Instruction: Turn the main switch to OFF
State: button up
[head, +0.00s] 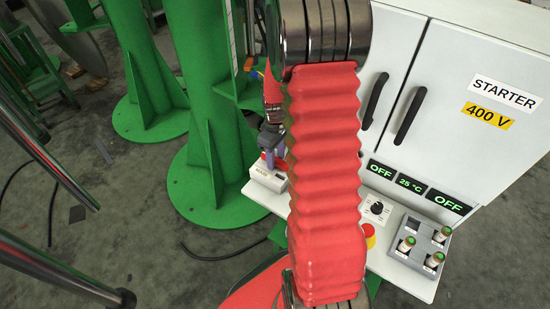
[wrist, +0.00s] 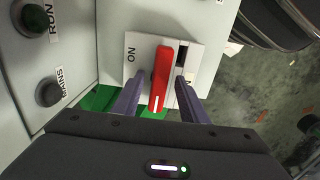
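The main switch is a red handle (wrist: 161,72) on a pale plate (wrist: 138,45) in the wrist view. The handle lies lengthwise up and down the picture, with a white line near its lower end. The word ON is printed to its left; the marking on its right is mostly hidden. My gripper (wrist: 158,82) is open, with one purple finger on each side of the handle and a visible gap on both sides. In the head view my gripper (head: 271,140) is just above the small white switch box (head: 266,178), partly hidden by my red-sleeved arm.
A white starter cabinet (head: 450,100) with black handles stands at the right. Its ledge holds a black knob (head: 377,208), a red-and-yellow button (head: 368,235) and a grey holder (head: 400,252) with several small cylinders. Displays read OFF, 25 °C and OFF. Green columns (head: 215,100) stand left.

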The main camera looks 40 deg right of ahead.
aim_at(276, 159)
jog(key=shift+r, duration=0.1)
jog(key=shift+w+r, duration=0.1)
jog(key=shift+r, duration=0.4)
notch_tip(276, 159, up, 13)
jog(key=shift+f, duration=0.2)
jog(key=shift+m, duration=0.3)
dwell(0.4)
